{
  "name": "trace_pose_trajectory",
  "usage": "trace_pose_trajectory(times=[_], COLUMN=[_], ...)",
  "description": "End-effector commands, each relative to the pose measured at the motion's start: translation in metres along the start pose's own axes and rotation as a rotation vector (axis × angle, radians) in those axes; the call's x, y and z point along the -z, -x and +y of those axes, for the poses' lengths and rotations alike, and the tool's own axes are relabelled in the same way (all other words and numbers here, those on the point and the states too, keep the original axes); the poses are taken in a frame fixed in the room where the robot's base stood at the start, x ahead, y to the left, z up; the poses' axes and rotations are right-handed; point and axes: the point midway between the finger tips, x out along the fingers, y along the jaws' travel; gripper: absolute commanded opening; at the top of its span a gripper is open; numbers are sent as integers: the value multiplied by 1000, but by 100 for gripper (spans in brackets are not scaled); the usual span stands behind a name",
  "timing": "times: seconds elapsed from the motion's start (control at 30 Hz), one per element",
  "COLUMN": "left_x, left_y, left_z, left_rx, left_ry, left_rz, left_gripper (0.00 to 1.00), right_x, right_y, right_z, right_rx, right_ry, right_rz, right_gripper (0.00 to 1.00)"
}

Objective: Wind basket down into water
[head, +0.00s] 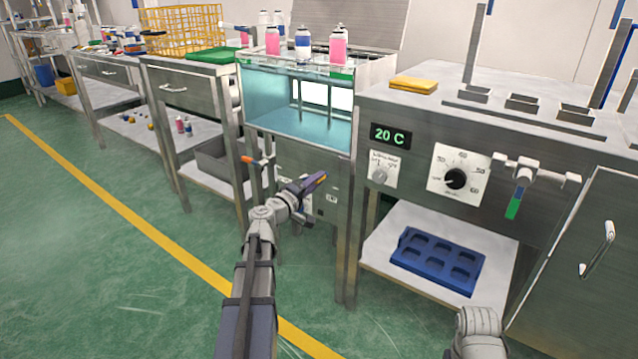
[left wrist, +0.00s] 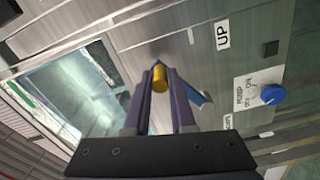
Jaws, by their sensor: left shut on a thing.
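The water tank (head: 262,95) stands left of centre in the head view, with teal water behind clear walls. Pink and blue-white cans (head: 303,42) stand upright at its top, above the water; the basket under them is hard to make out. My left gripper (head: 316,182) is at the steel front panel below the tank. In the left wrist view its two dark purple fingers are shut on a yellow crank knob (left wrist: 160,79). A blue part beside the right finger, perhaps of the crank, is mostly hidden. My right gripper is out of view.
An "UP" label (left wrist: 222,34) and a blue pump knob (left wrist: 273,94) are on the panel. Right of the tank is a steel bench with a 20 C display (head: 390,136) and dial (head: 456,179). A blue tray (head: 437,262) lies on its lower shelf. The green floor in front is clear.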

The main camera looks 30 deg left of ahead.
Motion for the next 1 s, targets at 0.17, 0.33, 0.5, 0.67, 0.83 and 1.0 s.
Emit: trace_pose_trajectory(times=[0.17, 0.33, 0.5, 0.67, 0.83, 1.0], left_x=[17, 32, 48, 64, 81, 97], left_y=[-1, -1, -1, -1, -1, -1], left_z=[15, 23, 28, 30, 30, 27], left_rx=[-1, -2, -2, -3, -3, -3], left_ry=[169, 330, 491, 643, 804, 965], left_rz=[3, 5, 4, 5, 6, 5], left_gripper=[0, 0, 0, 0, 0, 0], right_x=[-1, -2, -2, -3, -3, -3], right_y=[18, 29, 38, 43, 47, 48], right_z=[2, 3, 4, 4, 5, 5], right_rx=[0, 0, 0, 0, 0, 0], right_ry=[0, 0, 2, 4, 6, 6], right_rz=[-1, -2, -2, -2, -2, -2], right_gripper=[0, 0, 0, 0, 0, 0])
